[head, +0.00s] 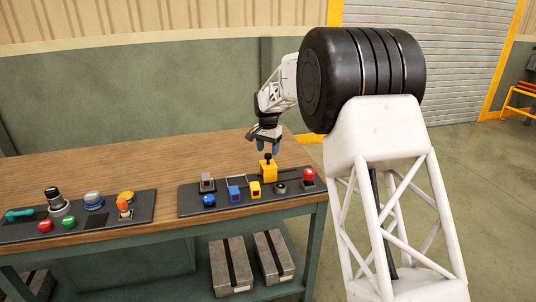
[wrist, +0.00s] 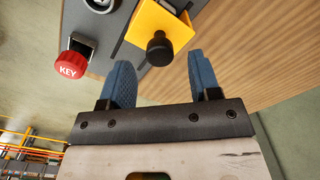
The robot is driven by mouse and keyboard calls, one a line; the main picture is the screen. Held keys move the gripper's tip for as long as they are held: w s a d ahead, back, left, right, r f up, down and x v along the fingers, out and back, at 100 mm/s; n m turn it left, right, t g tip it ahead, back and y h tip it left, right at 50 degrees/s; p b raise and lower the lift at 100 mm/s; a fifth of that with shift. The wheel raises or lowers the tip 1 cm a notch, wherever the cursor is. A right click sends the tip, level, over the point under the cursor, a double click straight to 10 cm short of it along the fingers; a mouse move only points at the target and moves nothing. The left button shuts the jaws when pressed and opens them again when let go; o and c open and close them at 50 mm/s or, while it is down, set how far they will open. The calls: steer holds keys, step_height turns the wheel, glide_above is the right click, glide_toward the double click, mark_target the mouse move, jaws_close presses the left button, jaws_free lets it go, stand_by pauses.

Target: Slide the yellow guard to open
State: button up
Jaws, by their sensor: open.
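The yellow guard (head: 268,171) is a block with a black knob on top, standing at the back edge of the dark control panel (head: 188,204) on the workbench. In the wrist view the yellow guard (wrist: 172,28) is at the top centre, with its black knob (wrist: 159,48) toward the fingers. My gripper (head: 268,148) is just above the guard in the head view. In the wrist view my gripper (wrist: 160,80) has its two blue fingers apart, with the knob showing between and just beyond their tips. I cannot tell whether a finger touches it.
A red KEY button (wrist: 72,63) is close to my left finger; it also shows in the head view (head: 308,174). Another panel (head: 90,230) lies at left. The wooden benchtop behind is clear.

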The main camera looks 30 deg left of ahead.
mark_target(268, 166)
steer(key=shift+f, duration=1.25)
jaws_close()
